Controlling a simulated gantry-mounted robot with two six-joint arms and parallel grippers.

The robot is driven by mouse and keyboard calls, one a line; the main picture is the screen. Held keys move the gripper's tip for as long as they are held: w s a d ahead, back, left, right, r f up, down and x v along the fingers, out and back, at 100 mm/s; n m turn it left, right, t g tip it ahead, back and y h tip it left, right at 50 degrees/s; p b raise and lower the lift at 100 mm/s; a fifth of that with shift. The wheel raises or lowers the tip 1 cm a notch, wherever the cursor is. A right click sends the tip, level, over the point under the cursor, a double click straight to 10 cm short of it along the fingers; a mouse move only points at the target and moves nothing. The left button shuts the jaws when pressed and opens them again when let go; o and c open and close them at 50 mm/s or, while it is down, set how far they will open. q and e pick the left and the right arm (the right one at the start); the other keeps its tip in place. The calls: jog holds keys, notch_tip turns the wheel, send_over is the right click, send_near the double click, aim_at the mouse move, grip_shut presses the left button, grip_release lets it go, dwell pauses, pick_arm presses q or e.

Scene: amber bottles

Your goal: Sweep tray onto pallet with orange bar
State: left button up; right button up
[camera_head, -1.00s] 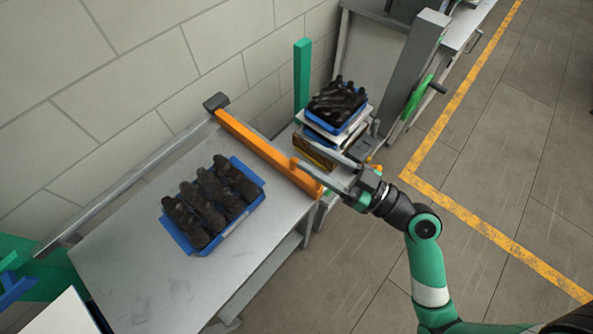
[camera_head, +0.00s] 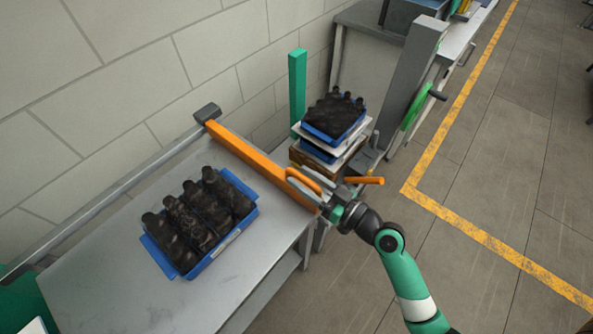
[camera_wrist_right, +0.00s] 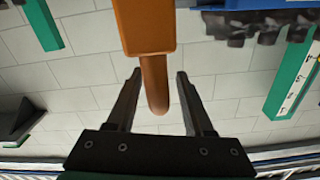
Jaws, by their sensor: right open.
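A blue tray (camera_head: 238,236) holding several dark bottles (camera_head: 196,225) sits on the grey table, left of the orange bar. The orange bar (camera_head: 255,163) lies across the table's right end, between that tray and the stack beyond. An orange handle (camera_head: 303,180) shows at its near end. My right gripper (camera_head: 315,186) is at this handle. In the right wrist view, the open fingers (camera_wrist_right: 158,85) stand either side of the rounded orange handle (camera_wrist_right: 154,88), with gaps on both sides. My left gripper is not in view.
Beyond the bar stands a stack with another bottle-filled blue tray (camera_head: 335,138) on top. A green post (camera_head: 297,85) rises beside it. A grey rail (camera_head: 120,185) runs along the wall side of the table (camera_head: 110,285). Bare tabletop lies in front of the near tray.

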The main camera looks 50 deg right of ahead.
jog(key=shift+w+a, duration=0.1)
jog(key=shift+w, duration=1.1)
grip_shut()
dwell(0.5)
